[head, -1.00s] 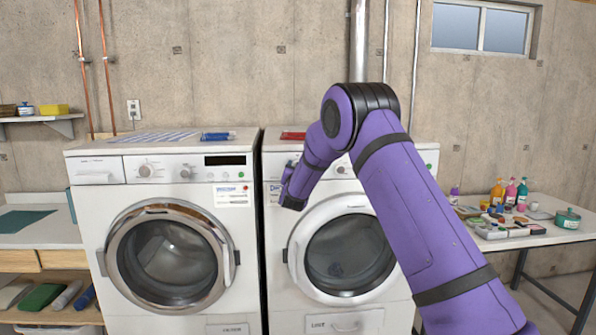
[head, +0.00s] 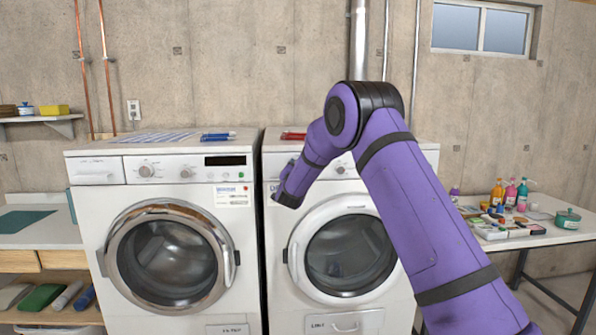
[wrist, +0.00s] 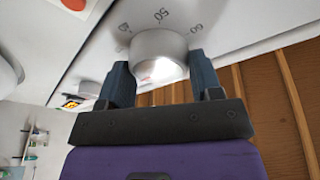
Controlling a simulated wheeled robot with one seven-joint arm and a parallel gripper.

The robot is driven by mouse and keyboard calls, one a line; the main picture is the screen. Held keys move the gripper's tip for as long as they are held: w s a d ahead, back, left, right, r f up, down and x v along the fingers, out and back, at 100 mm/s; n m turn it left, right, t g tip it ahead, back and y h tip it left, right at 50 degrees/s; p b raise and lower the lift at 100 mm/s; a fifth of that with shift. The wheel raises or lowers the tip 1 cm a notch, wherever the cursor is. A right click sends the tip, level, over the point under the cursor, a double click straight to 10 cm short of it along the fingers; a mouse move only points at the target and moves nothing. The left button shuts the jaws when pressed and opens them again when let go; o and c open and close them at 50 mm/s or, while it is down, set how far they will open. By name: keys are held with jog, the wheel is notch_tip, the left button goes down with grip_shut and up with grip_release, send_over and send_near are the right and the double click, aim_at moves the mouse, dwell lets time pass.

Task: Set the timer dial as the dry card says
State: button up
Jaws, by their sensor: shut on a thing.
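In the wrist view, a round silvery-white dial (wrist: 158,56) sits on a pale panel with dark numbers around it; 40, 50 and 60 show. My gripper (wrist: 165,85) has its two dark fingers on either side of the dial and is shut on it. In the head view my gripper (head: 284,197) is at the left front of the right machine (head: 400,285), and the held dial cannot be made out. A white card (head: 231,195) is on the left machine; its text is too small to read. A card on the right machine is mostly hidden behind my gripper.
The left machine (head: 92,215) stands close beside the right one, both with round doors. Another knob (head: 340,168) shows near my arm. A table (head: 562,235) with bottles and small items is at the right. A shelf and counter are at the left.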

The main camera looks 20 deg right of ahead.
jog(key=o, duration=0.9)
jog(key=shift+d, duration=0.1)
jog(key=v, duration=1.1)
jog(key=shift+f, duration=0.15)
